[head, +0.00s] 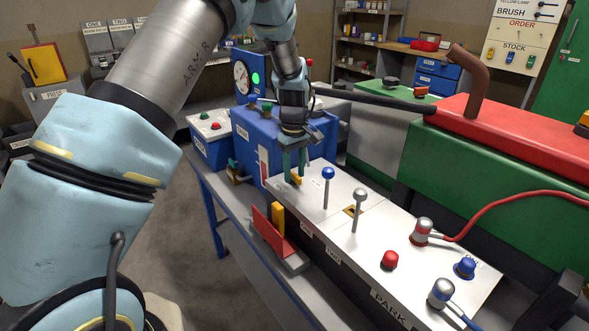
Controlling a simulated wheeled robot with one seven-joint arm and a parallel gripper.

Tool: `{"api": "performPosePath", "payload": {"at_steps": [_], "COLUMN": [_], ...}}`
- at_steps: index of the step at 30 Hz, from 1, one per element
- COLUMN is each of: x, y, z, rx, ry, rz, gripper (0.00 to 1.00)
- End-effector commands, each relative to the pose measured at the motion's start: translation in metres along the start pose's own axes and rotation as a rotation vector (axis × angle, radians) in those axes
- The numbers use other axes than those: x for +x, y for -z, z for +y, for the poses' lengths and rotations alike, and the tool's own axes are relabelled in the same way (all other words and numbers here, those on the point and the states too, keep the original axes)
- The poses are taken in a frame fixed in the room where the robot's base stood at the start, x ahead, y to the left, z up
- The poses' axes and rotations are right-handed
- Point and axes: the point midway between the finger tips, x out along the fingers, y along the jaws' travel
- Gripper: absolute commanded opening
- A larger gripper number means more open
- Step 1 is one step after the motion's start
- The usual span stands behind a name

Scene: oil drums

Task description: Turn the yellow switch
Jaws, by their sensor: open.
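A small yellow switch (296,180) sits at the far end of the white panel top (330,200). My gripper (294,171) points down over it with its two greenish fingers apart. The fingertips are close to the yellow switch, one on either side in this view. I cannot tell whether they touch it. Part of the switch is hidden by the fingers.
A blue-knobbed lever (327,175) and a grey-knobbed lever (359,196) stand close by on the panel. A red bracket with a yellow block (278,217) is at its left edge. Nearer are a red button (390,259) and a blue button (466,266). A blue box (260,140) stands behind.

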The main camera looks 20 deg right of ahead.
Motion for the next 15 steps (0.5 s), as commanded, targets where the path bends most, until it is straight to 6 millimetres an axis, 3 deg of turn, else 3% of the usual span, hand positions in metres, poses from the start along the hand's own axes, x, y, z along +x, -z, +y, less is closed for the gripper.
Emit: {"api": "performPosePath", "payload": {"at_steps": [8, 15], "x": [0.0015, 0.0012], "y": [-0.0001, -0.0001], "z": [0.0000, 0.0000], "rx": [0.000, 0.000], "ry": [0.000, 0.000], "rz": [0.000, 0.000], "gripper": [0.44, 0.17]}}
